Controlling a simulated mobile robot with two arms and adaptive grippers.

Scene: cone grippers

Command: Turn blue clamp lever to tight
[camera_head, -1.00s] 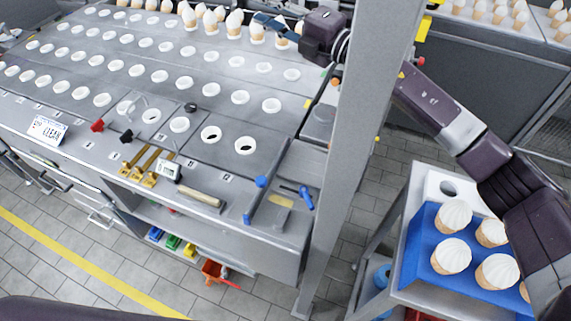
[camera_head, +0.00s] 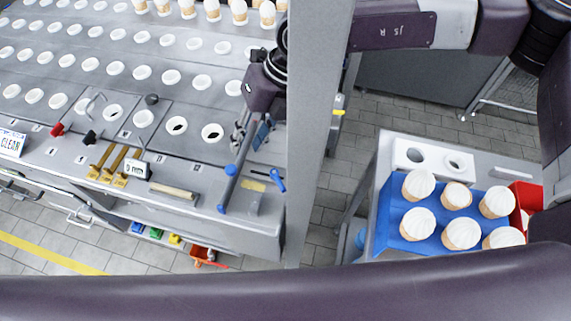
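The blue clamp lever (camera_head: 278,180) is a short blue handle at the right front end of the workbench, beside the grey post. A blue-ended bar (camera_head: 228,185) of the clamp stands just left of it. My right gripper (camera_head: 250,138) reaches down from above, its fingers apart and empty. It is just behind the clamp, above and left of the lever; I cannot tell whether a finger touches the bar. The post hides part of my arm. My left gripper is not in view.
The grey post (camera_head: 313,150) stands close right of the clamp. A wooden-handled tool (camera_head: 174,192) and brass tools (camera_head: 112,165) lie left on the bench. A side cart at right holds a blue tray (camera_head: 386,212) of several filled cones.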

